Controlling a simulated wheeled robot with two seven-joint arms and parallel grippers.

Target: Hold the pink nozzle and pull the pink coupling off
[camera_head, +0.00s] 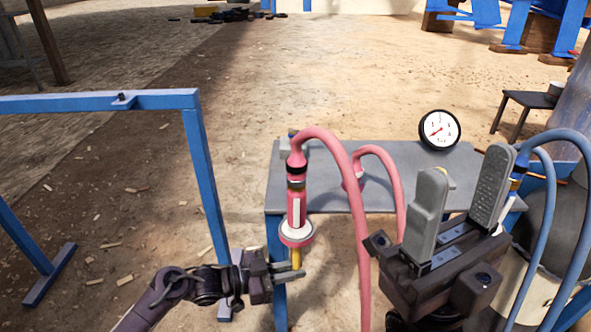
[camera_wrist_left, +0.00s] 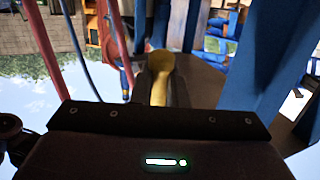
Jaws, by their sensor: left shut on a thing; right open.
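The pink nozzle (camera_head: 297,212) stands upright in front of the grey table, with a white stripe, a pale disc near its base and a yellow stem below. My left gripper (camera_head: 297,268) is shut on the yellow stem, which also shows between its fingers in the left wrist view (camera_wrist_left: 160,68). The pink coupling (camera_head: 296,160) sits on top of the nozzle, by dark and brass bands, and a thick pink hose (camera_head: 345,165) curves from it. My right gripper (camera_head: 466,172) is open and empty, fingers up, right of the hose and apart from the coupling.
The grey table (camera_head: 420,165) carries a round gauge (camera_head: 439,130) at the back. Blue hoses (camera_head: 548,200) hang at the right. A blue frame (camera_head: 205,170) stands left; the floor beyond the table is mostly clear.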

